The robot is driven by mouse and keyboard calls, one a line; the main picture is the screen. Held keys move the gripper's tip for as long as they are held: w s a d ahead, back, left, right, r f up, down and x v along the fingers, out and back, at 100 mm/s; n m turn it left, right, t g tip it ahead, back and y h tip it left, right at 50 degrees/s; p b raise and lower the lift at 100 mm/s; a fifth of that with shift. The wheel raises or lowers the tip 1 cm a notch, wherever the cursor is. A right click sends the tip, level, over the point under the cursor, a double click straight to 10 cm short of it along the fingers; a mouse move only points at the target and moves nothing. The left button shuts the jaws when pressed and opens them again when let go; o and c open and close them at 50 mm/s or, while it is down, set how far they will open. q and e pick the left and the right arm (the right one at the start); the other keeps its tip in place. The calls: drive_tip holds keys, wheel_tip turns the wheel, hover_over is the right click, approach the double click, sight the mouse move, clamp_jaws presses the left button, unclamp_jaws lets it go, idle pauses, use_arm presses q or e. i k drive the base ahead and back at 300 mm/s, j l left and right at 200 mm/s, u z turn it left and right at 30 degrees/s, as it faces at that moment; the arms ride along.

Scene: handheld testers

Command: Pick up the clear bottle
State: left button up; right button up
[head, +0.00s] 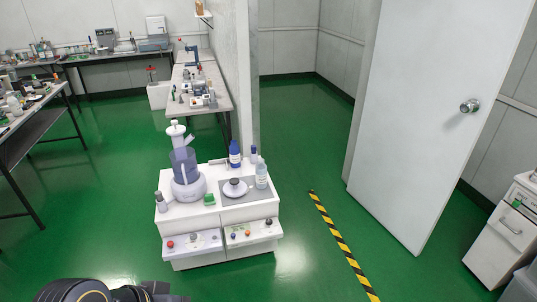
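A clear, pale bottle (261,174) stands upright near the right edge of the top of a white cabinet (232,215) in the middle of the head view. It is beside a round grey-white plate with a dark knob (236,188). Dark rounded parts of my own arm show at the bottom left edge, well apart from the bottle. I see no fingertips of either gripper in the head view.
Blue bottles (235,154) stand just behind the clear one. A blender-like device (185,165) is on the cabinet's left. A door (428,120) stands open at the right. Green floor (110,215) is clear left of the cabinet. A striped floor line (343,243) runs to its right.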

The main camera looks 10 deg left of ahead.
sight(261, 168)
drive_tip(key=i+l+u, duration=0.15)
drive_tip(key=i+u, duration=0.35)
drive_tip(key=i+l+u, duration=0.3)
drive_tip(key=i+u, duration=0.2)
drive_tip(key=i+l+u, duration=0.35)
drive_tip(key=u, duration=0.15)
drive_tip(key=i+l+u, duration=0.25)
drive_tip(key=l+u, duration=0.2)
drive_tip(key=l, duration=0.3)
drive_tip(key=i+l+u, duration=0.2)
drive_tip(key=l+u, duration=0.3)
drive_tip(key=l, duration=0.15)
drive_tip(key=l+u, duration=0.1)
drive_tip(key=l, duration=0.35)
drive_tip(key=i, duration=0.05)
